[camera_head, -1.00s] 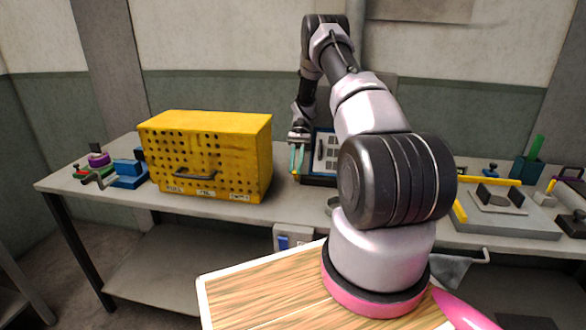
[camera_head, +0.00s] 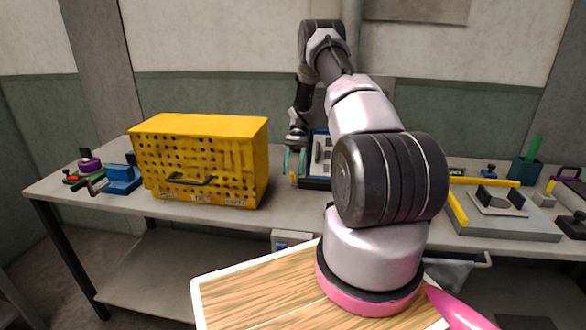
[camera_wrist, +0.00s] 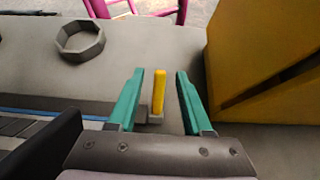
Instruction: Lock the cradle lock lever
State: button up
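A yellow lever (camera_wrist: 159,92) stands up from a small grey base (camera_wrist: 156,116) in the wrist view; I take it to be the cradle lock lever. My gripper (camera_wrist: 156,82) is open, with its two green fingers on either side of the lever. Gaps show between the lever and both fingers, the smaller one on the right. In the head view my gripper (camera_head: 294,160) is over the bench, between the yellow box and a blue-edged panel (camera_head: 321,150). The panel is partly hidden by my arm.
The yellow perforated box (camera_head: 198,160) stands close to the gripper's left in the head view and at the right in the wrist view (camera_wrist: 265,60). A grey ring (camera_wrist: 80,40) lies on the bench (camera_head: 90,200). A grey fixture (camera_head: 500,222) sits at the right.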

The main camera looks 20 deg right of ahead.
jog(key=v, duration=0.7)
jog(key=shift+w+r, duration=0.15)
jog(key=shift+w, duration=0.05)
jog(key=shift+d, duration=0.15)
jog(key=shift+c, duration=0.3)
